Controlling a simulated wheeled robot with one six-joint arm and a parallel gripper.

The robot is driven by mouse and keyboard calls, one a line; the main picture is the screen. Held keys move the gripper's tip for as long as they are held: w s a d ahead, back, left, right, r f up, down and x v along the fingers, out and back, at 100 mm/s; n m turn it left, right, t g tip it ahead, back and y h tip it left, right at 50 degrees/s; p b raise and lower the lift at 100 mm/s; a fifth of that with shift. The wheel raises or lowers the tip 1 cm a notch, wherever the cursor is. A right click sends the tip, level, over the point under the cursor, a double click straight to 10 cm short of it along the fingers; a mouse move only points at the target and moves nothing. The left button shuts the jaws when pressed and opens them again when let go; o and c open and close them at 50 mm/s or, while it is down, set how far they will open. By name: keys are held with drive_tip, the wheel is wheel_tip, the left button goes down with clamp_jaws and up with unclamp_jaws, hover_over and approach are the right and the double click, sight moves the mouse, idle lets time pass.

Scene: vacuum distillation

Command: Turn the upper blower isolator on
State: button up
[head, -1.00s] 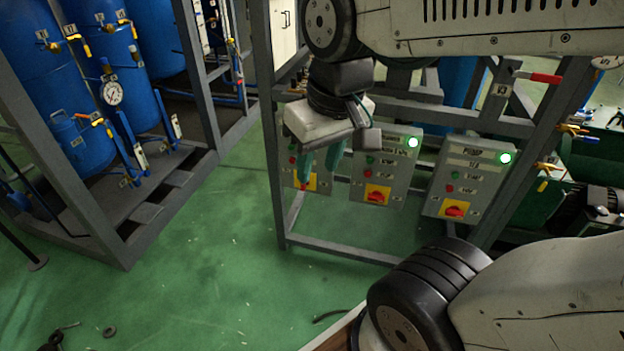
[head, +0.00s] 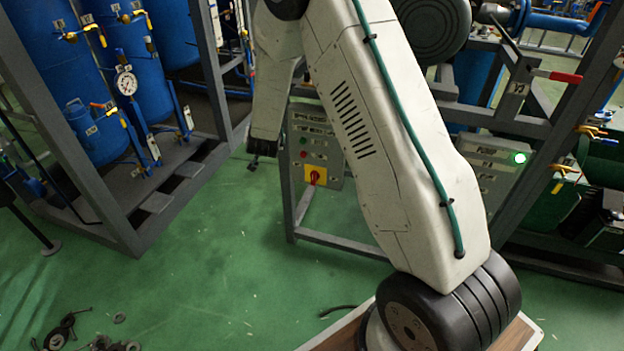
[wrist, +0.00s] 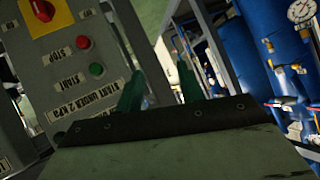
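A grey control box (head: 303,140) stands on the frame, with a red rotary isolator on a yellow plate (head: 315,176) low on its front. In the wrist view the box (wrist: 60,75) appears turned over, with its red isolator knob (wrist: 42,9) cut by the top edge. A red STOP button (wrist: 83,42) and a green START button (wrist: 96,70) show there. I cannot tell from the labels whether this is the upper blower. My gripper (wrist: 160,88) is beside the box, its green fingers apart and empty. The head view mostly hides the fingers.
Another control box (head: 490,170) at right has a lit green lamp (head: 520,158). My arm hides the middle box. Blue tanks (head: 130,95) in a grey frame stand at left. Open green floor (head: 230,250) lies between, with loose dark parts (head: 75,330) at lower left.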

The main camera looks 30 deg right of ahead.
drive_tip(key=s+d+f+m+h, duration=0.1)
drive_tip(key=d+f+h, duration=0.15)
drive_tip(key=f, duration=0.35)
drive_tip(key=d+f+m+h, duration=0.1)
drive_tip(key=d+f+h, duration=0.15)
drive_tip(key=f, duration=0.45)
drive_tip(key=h, duration=0.4)
approach(313, 177)
drive_tip(key=x, duration=0.9)
drive_tip(key=shift+w+d+f, duration=0.1)
drive_tip(key=shift+w+d, duration=0.1)
clamp_jaws()
